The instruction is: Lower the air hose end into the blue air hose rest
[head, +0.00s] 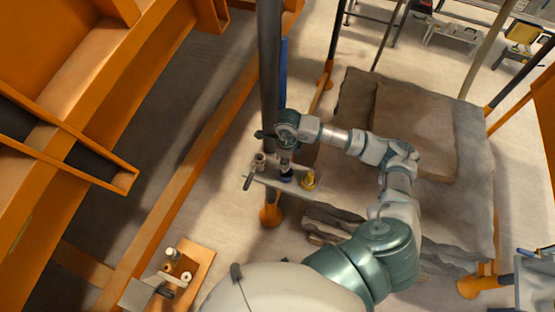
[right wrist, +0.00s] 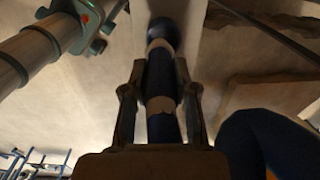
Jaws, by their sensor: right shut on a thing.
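My right gripper (head: 286,163) is over a small grey shelf (head: 268,184) on the dark post in the head view. In the right wrist view its two fingers (right wrist: 161,100) are shut on the air hose end (right wrist: 162,75), a dark blue rod with pale bands and a dark rounded tip. A small dark blue piece (head: 287,178) shows at the shelf just below the gripper; I cannot tell whether it is the air hose rest or part of the hose. Whether the hose end touches the rest is hidden. My left gripper is not in view.
A yellow fitting (head: 309,180) stands on the shelf close to the right of the gripper, and a pale cup-like piece (head: 259,161) is to its left. The dark post (head: 270,70) rises behind. A thick dark blue curve (right wrist: 262,145) fills the wrist view's lower right.

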